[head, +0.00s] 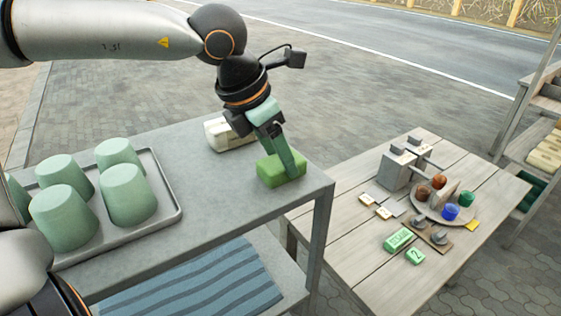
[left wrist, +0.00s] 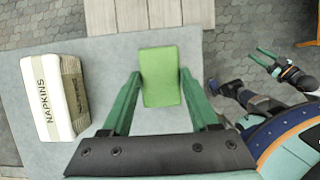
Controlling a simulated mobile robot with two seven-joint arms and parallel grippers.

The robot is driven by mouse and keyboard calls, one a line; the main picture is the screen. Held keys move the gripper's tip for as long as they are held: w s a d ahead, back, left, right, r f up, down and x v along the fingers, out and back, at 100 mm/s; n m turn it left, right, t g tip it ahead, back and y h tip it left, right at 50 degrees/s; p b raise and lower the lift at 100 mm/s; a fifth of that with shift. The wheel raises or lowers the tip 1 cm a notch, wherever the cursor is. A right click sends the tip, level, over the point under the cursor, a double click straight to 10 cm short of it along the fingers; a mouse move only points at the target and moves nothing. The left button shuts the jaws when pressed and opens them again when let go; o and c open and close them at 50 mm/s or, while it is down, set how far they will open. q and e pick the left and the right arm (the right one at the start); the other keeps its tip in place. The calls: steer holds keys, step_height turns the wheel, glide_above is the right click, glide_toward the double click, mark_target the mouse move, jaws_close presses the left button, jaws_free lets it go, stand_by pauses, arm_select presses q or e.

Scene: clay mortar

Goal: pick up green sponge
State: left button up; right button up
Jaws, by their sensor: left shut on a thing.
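The green sponge (head: 268,171) is a light green block near the right end of the grey table. In the left wrist view the sponge (left wrist: 160,78) is between the two green fingers. My left gripper (head: 288,166) reaches down from above and is shut on the sponge; a finger hides part of it in the head view. The sponge seems at the tabletop; I cannot tell whether it touches. My right gripper (left wrist: 265,60) shows small at the right of the left wrist view, its fingers apart and empty.
A white napkin pack (head: 222,136) lies behind the sponge. A tray (head: 172,203) with several green cups stands at the left. A lower wooden table (head: 350,235) at the right bears a plate, colored pieces and green blocks. Striped cloth (head: 210,285) lies on the lower shelf.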

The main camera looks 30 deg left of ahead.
mark_target(278, 162)
arm_select(q)
steer(key=shift+r, duration=0.1)
steer(key=shift+r, duration=0.2)
step_height(278, 162, up, 3)
steer(key=shift+s+r, duration=0.1)
steer(key=shift+s, duration=0.05)
steer(key=s+d+r+b, duration=0.2)
steer(key=s+r, duration=0.7)
steer(key=s, duration=0.4)
steer(key=shift+s+d, duration=0.25)
steer(key=shift+r, duration=0.1)
